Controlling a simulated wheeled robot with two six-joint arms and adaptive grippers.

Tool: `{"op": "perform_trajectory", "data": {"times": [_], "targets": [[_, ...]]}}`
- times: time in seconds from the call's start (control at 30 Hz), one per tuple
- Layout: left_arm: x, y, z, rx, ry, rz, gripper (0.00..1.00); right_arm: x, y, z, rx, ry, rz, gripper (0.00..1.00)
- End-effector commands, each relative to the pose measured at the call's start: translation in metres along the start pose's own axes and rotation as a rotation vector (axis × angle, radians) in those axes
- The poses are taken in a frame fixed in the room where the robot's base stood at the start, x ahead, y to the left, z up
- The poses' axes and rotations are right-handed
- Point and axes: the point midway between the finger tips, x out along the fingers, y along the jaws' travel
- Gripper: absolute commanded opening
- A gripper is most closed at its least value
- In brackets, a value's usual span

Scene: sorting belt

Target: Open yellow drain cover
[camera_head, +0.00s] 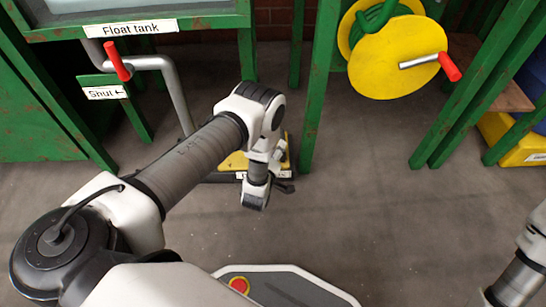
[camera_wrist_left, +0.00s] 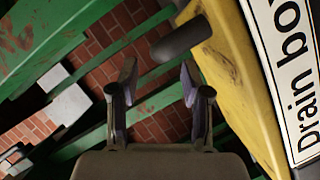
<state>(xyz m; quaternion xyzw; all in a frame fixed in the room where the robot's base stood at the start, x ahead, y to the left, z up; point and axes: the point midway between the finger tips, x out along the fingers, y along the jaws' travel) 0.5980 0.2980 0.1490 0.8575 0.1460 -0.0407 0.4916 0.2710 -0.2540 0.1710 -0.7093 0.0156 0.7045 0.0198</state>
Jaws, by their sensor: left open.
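The yellow drain box (camera_head: 233,162) sits low on the floor by a green post, mostly hidden behind my left arm in the head view. In the left wrist view its worn yellow side (camera_wrist_left: 232,75) fills the right part, with a white "Drain bo..." label (camera_wrist_left: 290,70). A dark rounded bar (camera_wrist_left: 181,40) sticks out from the yellow side, just beyond the fingertips. My left gripper (camera_wrist_left: 158,75) is open and empty, left of the yellow side; no contact shows. In the head view the left gripper (camera_head: 284,186) is small and dark beside the box.
A green frame with a "Float tank" label (camera_head: 140,28) and a red-handled lever (camera_head: 118,62) stands at the left. A yellow hose reel (camera_head: 385,60) with a red-tipped crank hangs at the right. The floor (camera_head: 400,220) right of my left arm is clear.

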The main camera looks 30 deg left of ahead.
Motion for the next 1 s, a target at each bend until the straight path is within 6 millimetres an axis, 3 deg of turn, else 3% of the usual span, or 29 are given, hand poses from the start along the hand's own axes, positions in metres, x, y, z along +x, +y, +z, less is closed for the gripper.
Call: {"op": "perform_trajectory", "data": {"times": [0.1,0.3,0.83,0.93,1.0], "targets": [[-0.029,-0.001,0.000,0.000,-0.002,-0.004,0.47,0.000,0.000,0.000,0.000,0.000,0.000,0.54],[-0.052,0.000,0.000,0.000,0.000,0.000,0.47,0.000,0.000,0.000,0.000,0.000,0.000,0.54],[-0.053,0.002,-0.001,-0.001,0.002,0.002,0.47,-0.001,0.000,0.000,0.000,0.000,0.000,0.54],[-0.048,0.021,-0.011,-0.006,0.013,0.020,0.47,-0.011,0.000,0.000,0.000,0.000,0.000,0.54],[-0.042,0.045,-0.025,-0.011,0.029,0.041,0.47,-0.022,0.000,0.000,-0.001,-0.001,0.000,0.54]]}}
